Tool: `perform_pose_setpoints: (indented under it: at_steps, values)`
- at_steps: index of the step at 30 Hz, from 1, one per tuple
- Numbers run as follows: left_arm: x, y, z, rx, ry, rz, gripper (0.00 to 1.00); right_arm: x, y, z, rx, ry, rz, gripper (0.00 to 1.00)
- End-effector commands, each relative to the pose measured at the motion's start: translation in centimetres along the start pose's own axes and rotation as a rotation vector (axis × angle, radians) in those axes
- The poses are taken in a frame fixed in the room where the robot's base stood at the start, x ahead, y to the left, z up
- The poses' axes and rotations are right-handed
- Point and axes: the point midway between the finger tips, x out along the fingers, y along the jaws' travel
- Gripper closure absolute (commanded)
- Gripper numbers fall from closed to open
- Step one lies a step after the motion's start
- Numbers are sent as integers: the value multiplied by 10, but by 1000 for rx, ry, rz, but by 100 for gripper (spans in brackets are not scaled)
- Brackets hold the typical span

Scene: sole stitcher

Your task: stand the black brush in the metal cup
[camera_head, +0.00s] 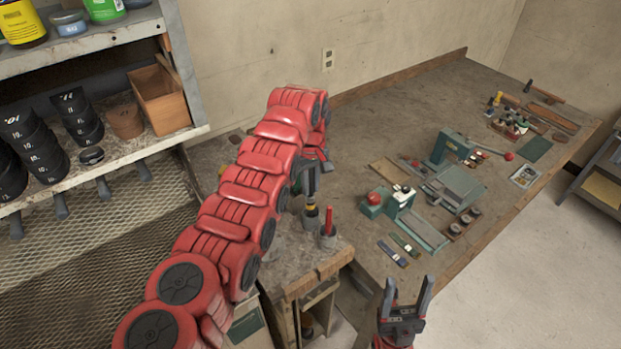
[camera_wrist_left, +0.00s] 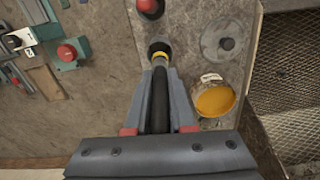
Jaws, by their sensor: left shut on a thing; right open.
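My left gripper (camera_head: 311,190) is shut on the black brush, pointing down over the small bench. The brush (camera_wrist_left: 160,100) shows its black handle between the fingers in the left wrist view, with a yellow band (camera_wrist_left: 160,62) towards its lower end. The metal cup (camera_head: 310,225) is small and grey and stands right under the brush. In the left wrist view its dark mouth (camera_wrist_left: 158,47) surrounds the brush's lower end; I cannot tell how deep that end sits. My right gripper (camera_head: 408,300) is open and empty, low in front of the workbench.
A grey holder with a red-topped item (camera_head: 328,230) stands just right of the cup. An open jar with yellow contents (camera_wrist_left: 215,98) and a round grey disc (camera_wrist_left: 226,40) are near the cup. Green machines (camera_head: 400,205) stand on the large workbench. A shelf (camera_head: 110,150) is at left.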

Motion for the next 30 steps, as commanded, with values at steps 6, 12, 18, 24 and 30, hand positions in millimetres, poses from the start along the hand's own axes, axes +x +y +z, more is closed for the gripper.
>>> perform_pose_setpoints:
  at_steps: [6,12,18,24,30]
  values:
    - [17,-1,1,0,-2,-2,100,1,0,0,0,0,0,38]
    - [34,0,0,1,0,-1,100,-2,0,0,0,0,0,38]
    - [50,-1,1,0,-2,-3,100,-9,0,2,0,0,0,38]
    - [59,0,0,0,-1,-1,100,-18,-1,3,0,0,0,38]
    - [58,0,0,0,-1,-1,100,-17,-1,3,0,0,0,38]
